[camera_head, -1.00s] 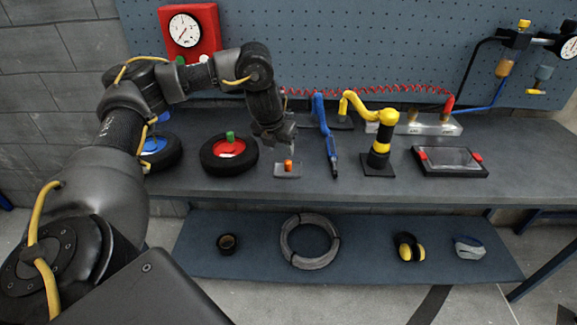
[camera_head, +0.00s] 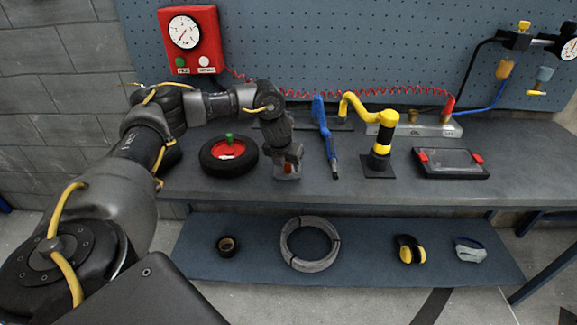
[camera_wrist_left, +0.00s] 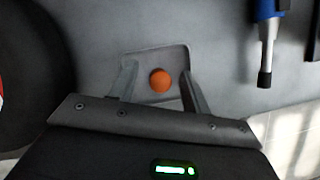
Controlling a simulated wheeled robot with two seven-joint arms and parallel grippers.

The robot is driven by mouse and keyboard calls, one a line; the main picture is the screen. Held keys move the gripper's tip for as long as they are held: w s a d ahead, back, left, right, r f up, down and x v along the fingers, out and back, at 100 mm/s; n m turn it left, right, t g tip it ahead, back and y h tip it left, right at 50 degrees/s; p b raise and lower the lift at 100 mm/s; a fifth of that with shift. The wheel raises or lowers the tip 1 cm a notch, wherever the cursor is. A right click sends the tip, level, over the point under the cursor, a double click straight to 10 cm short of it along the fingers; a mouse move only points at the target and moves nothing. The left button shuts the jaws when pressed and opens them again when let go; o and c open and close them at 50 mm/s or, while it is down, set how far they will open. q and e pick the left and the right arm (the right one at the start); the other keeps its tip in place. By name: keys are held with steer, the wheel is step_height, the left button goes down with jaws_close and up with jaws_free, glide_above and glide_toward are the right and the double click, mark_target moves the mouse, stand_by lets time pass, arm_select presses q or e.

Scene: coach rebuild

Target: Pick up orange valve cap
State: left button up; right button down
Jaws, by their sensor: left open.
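The orange valve cap (camera_wrist_left: 160,80) shows in the left wrist view as a round orange top on a small grey tray (camera_wrist_left: 154,57). My left gripper (camera_head: 288,169) is open above the tray, fingers pointing down, with one finger on each side of the cap in the left wrist view. I cannot tell whether the fingers touch the cap or the tray. In the head view the gripper hides most of the tray and cap. My right gripper is out of view.
A wheel with a red hub and green cap (camera_head: 229,139) lies left of the gripper. The bench front (camera_head: 350,192) is clear.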

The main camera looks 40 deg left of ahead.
arm_select(q)
jaws_close()
stand_by(0.3)
steer(key=shift+r, duration=0.15)
steer(key=shift+r, duration=0.3)
step_height(320, 180, up, 2)
steer(key=shift+r+b, duration=0.1)
steer(key=shift+b, duration=0.55)
steer(key=s+r+p, duration=1)
steer(key=s+r, duration=0.4)
steer(key=shift+r, duration=0.25)
